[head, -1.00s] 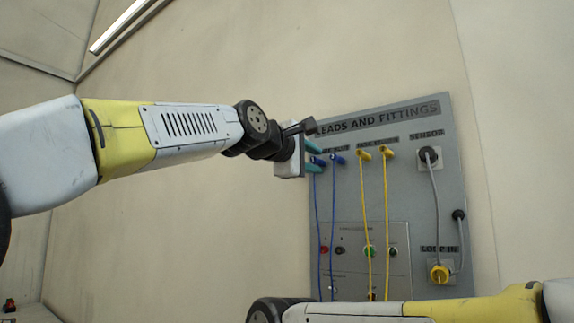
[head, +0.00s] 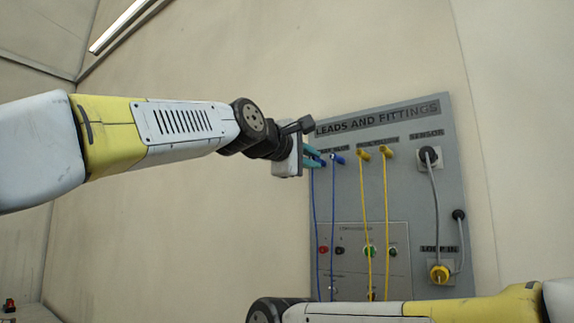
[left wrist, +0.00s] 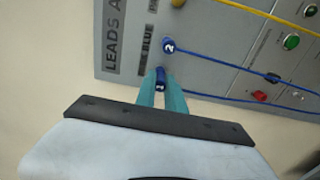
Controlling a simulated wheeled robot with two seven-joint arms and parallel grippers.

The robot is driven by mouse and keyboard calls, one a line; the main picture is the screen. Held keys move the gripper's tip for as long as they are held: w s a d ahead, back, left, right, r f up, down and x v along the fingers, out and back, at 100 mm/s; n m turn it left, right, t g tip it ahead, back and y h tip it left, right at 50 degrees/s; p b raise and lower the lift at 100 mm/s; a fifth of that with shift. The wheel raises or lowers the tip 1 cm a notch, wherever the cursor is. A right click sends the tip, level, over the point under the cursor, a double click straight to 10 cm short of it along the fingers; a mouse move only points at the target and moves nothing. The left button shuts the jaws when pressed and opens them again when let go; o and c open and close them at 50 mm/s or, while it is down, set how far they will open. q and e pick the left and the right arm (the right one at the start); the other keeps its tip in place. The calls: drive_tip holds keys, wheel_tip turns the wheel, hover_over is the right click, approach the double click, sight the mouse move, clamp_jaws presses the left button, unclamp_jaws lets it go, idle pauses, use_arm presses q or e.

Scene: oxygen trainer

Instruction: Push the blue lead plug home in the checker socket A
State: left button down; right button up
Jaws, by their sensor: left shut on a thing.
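My left gripper (head: 316,158) is at the upper left of the grey panel, its teal fingers shut on a blue plug (left wrist: 161,80) marked with a numeral. A blue lead runs down from this plug. A second blue plug (head: 337,159), marked 2 in the left wrist view (left wrist: 168,46), sits beside it with its own lead. Below is a framed box (head: 354,232) with red, black and green round fittings; its lettering is too small to read, so I cannot tell which is socket A. My right gripper is not in view.
Two yellow plugs (head: 374,153) with hanging leads are right of the blue ones. A grey sensor lead (head: 434,190) and a yellow fitting (head: 439,273) are at the panel's right. My right forearm crosses the bottom. The wall left of the panel is bare.

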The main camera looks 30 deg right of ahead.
use_arm(q)
drive_tip(key=shift+v, duration=2.1)
